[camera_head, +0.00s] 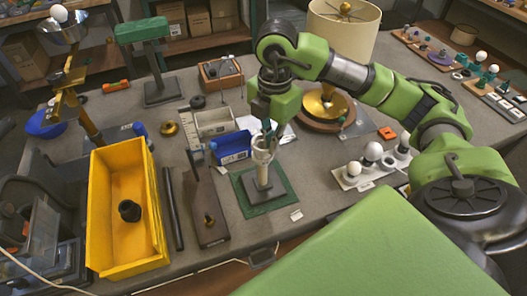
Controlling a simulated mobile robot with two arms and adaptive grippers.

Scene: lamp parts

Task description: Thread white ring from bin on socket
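A pale socket stand (263,178) stands upright on a green mat (279,189) at the table's front middle. A white ring-like part (263,150) shows at its top; I cannot tell ring from socket there, or whether the ring is around it. My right gripper (267,133) points down right over this part, its fingertips at the upper rim. The fingers look close together, but their grip is too small to tell. A blue bin (232,147) and a pale grey bin (214,122) stand just behind and left. My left gripper is not in view.
A yellow bin (101,205) with a black part (129,210) stands at left, beside a dark bar (173,208) and a brown block (205,200). White bulbs on a block (355,178) are at right. A lampshade (344,32) and brass-topped base (325,106) stand behind.

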